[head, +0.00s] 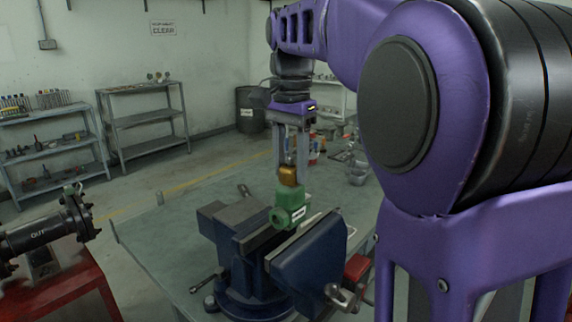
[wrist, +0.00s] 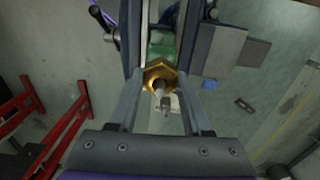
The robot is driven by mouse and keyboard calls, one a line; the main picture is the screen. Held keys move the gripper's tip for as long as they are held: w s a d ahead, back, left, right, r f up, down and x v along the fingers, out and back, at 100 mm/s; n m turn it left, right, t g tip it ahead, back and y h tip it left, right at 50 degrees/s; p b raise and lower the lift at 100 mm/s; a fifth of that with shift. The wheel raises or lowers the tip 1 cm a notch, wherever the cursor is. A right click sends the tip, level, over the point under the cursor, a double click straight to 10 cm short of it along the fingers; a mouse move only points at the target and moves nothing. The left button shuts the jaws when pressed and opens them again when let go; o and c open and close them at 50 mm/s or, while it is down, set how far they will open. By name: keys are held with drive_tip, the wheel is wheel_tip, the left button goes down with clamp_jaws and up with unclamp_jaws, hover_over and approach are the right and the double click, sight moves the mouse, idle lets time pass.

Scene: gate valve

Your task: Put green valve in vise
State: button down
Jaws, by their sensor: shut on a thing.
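The green valve (head: 290,206) has a brass hex top and sits at the open jaws of the blue vise (head: 312,253), between the two jaw plates. In the head view its lower part is partly hidden by the vise, so I cannot tell whether it rests on anything. My gripper (head: 288,172) points down from above and is shut on the valve's brass hex. The wrist view shows the brass hex (wrist: 160,77) between my fingers, with the green body (wrist: 162,46) beyond it and the vise jaws on either side.
The vise stands on a grey-green workbench (head: 160,235). A wrench and small items lie on the bench. A red stand (head: 65,290) with a black pipe flange (head: 75,215) is at the left. Shelves (head: 145,115) and a dark drum (head: 250,108) stand at the back.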

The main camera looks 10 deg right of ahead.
sight(290, 190)
drive_tip(key=shift+f+b, duration=1.55)
drive_tip(key=shift+f, duration=2.3)
drive_tip(key=shift+c, duration=1.3)
unclamp_jaws()
drive_tip(key=shift+f, duration=0.1)
drive_tip(key=shift+r+p, duration=3.55)
drive_tip(key=shift+p, duration=0.1)
